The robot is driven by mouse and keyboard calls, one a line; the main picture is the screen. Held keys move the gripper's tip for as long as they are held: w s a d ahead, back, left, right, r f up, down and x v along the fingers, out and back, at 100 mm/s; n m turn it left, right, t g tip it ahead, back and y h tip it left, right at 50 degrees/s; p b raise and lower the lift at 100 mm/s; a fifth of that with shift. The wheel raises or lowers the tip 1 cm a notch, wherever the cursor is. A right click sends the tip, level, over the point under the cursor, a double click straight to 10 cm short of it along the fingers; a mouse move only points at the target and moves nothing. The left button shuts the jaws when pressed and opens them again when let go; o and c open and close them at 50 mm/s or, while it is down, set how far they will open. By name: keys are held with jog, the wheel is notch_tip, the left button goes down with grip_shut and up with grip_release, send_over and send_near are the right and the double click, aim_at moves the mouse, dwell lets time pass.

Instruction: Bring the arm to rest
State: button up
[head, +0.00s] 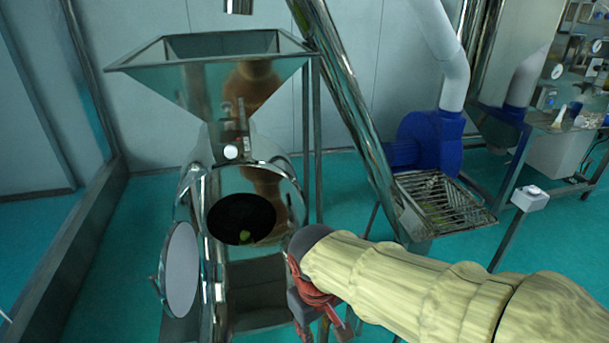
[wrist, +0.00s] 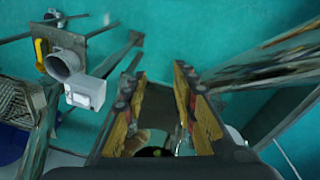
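My arm (head: 430,280) reaches in from the lower right of the head view, wrapped in a pale yellow sleeve, with a dark joint at its far end. Below that joint a red and dark part of it hangs beside the steel machine. My gripper (wrist: 157,80) shows in the wrist view with its two yellow-padded fingers apart. Nothing is seen clasped between the fingertips. Small dark and brownish shapes show low between the finger bases, too unclear to name. In the head view the fingers are mostly hidden or cut off by the lower edge.
The steel machine (head: 255,180) with a hopper (head: 215,75) and an open round door (head: 183,270) stands left of my arm. A slanted steel tube (head: 350,95), a slatted tray (head: 445,200), a blue blower (head: 430,140) and a white box on a post (head: 529,198) stand beyond.

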jog(key=s+d+r+m+t+b, duration=0.2)
jog(key=s+d+m, duration=0.1)
jog(key=d, duration=0.5)
jog(key=s+d+r+m+t+b, duration=0.1)
jog(key=s+d+m+t+b, duration=0.1)
jog(key=d, duration=0.6)
jog(key=s+m, duration=0.1)
jog(key=s, duration=0.1)
jog(key=shift+s+d+r, duration=0.3)
jog(key=shift+s+r, duration=0.05)
jog(key=shift+s, duration=0.05)
